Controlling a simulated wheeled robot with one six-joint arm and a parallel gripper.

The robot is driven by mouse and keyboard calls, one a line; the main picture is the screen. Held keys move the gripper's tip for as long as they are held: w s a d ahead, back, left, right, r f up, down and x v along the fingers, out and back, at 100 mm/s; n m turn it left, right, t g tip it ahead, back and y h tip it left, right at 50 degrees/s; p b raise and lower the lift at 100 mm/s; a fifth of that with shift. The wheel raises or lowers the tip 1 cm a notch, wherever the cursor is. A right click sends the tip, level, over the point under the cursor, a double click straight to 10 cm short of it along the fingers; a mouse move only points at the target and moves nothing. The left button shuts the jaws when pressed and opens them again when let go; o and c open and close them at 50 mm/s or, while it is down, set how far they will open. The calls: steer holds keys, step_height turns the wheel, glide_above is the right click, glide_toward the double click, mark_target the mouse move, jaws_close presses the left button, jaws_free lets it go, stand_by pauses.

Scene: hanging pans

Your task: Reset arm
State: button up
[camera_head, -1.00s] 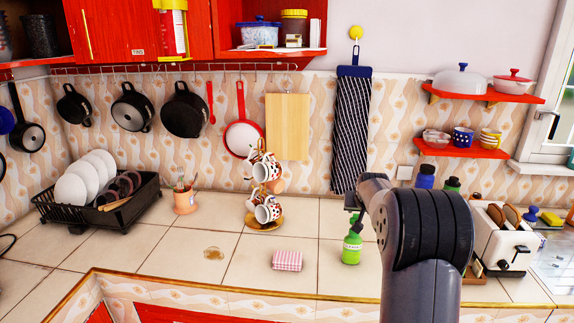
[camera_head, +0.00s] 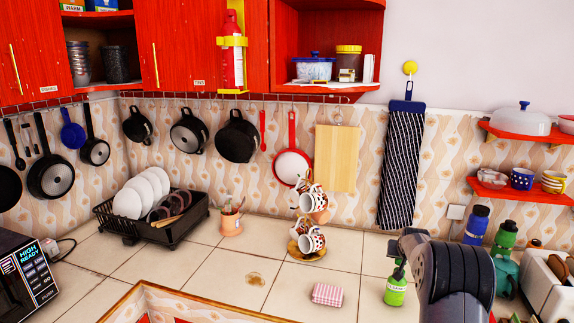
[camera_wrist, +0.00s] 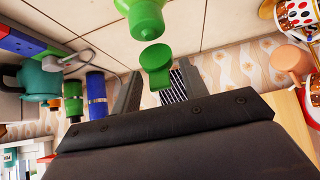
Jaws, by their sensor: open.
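My arm (camera_head: 452,280) rises at the lower right of the head view, and its far end reaches toward the back counter. My gripper (camera_wrist: 158,92) shows in the wrist view, with its two grey fingers apart. A green bottle (camera_wrist: 146,18) shows just beyond the fingers, and its green pump head (camera_wrist: 155,62) appears between them in the picture. I cannot tell whether the fingers touch it. In the head view the green bottle (camera_head: 395,290) stands on the counter beside my arm.
Several black pans (camera_head: 237,136) and a red-rimmed pan (camera_head: 292,165) hang from the wall rail. A mug stand (camera_head: 307,248), pink cloth (camera_head: 328,294) and dish rack (camera_head: 150,222) occupy the counter. Blue (camera_head: 477,224) and green flasks (camera_head: 503,240) and a toaster (camera_head: 550,290) stand at right.

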steer(key=shift+r, duration=0.1)
steer(key=b+v, duration=0.4)
steer(key=v, duration=0.6)
steer(key=p+x, duration=0.4)
steer(key=x, duration=0.5)
steer(key=shift+w+f, duration=0.2)
steer(key=shift+w+d+f, duration=0.1)
steer(key=shift+w+f, duration=0.05)
steer(key=shift+f, duration=0.2)
steer(key=shift+s+a+f+t+h, duration=0.15)
steer(key=shift+s+t, duration=0.1)
steer(key=shift+t, duration=0.35)
steer(key=shift+s+a+t+h, duration=0.15)
steer(key=shift+s+t, duration=0.1)
steer(key=shift+t, duration=0.35)
steer(key=shift+s+f+b, duration=0.1)
steer(key=shift+f+b, duration=0.1)
steer(key=shift+b, duration=0.25)
steer(key=shift+f+t+h+b, duration=0.1)
steer(key=shift+t+h+b, duration=0.25)
steer(key=shift+b, duration=0.65)
steer(key=t+b, duration=0.1)
steer(key=b, duration=0.4)
steer(key=s+t+b, duration=0.1)
steer(key=b, duration=0.5)
steer(key=shift+f+h, duration=0.25)
steer(key=shift+a+t+b, duration=0.1)
steer(key=shift+t+b, duration=0.15)
steer(key=shift+b, duration=0.5)
